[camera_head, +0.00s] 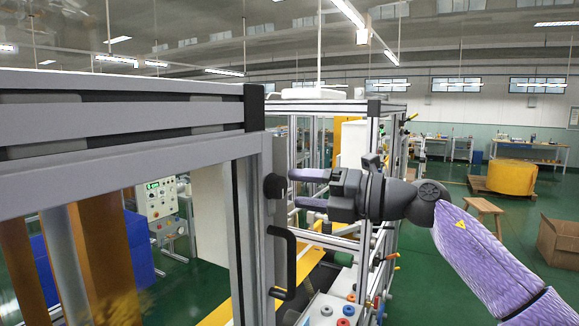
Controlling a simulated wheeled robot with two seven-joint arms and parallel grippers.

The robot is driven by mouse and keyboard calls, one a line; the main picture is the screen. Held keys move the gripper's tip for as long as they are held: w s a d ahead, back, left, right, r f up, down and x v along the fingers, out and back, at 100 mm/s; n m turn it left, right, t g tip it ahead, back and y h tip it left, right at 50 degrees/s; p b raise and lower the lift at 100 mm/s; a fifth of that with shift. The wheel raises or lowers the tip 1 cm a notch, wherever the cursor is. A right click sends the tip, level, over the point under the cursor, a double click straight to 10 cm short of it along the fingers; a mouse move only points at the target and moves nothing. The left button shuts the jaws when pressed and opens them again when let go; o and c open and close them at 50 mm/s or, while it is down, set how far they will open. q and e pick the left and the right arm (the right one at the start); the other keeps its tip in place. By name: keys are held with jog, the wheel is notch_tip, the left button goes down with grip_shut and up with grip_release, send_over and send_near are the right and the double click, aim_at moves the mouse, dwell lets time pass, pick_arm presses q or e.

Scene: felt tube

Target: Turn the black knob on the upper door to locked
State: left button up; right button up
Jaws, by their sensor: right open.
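The black knob (274,186) sits on the grey metal edge of the door frame (243,235), left of the picture's middle. Its exact turn position is too small to tell. My right gripper (300,189) comes in from the right with two purple fingers pointing left. The fingers are apart, one above the other, and nothing is between them. The upper fingertip is near the knob's right side; I cannot tell whether it touches. My left gripper is not in view.
A black handle (286,262) hangs on the frame below the knob. A bench with coloured knobs (345,311) is at the bottom. A control panel (161,208) shows behind the door's clear pane. A wooden stool (484,210) and cardboard box (562,238) stand at the right.

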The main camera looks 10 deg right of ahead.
aim_at(283, 187)
jog(key=a, duration=0.2)
jog(key=shift+w+a+r+p, duration=0.2)
jog(key=shift+w+a+p, duration=0.15)
jog(key=shift+w+p, duration=0.05)
jog(key=shift+w+a+f, duration=0.1)
jog(key=shift+w+d+f, duration=0.1)
jog(key=shift+d, duration=0.15)
jog(key=shift+a, duration=0.1)
grip_shut()
jog(key=shift+n+b, duration=0.3)
jog(key=shift+n, duration=0.4)
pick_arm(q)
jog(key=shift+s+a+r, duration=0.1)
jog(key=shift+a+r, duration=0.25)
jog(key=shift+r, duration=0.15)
pick_arm(e)
grip_release()
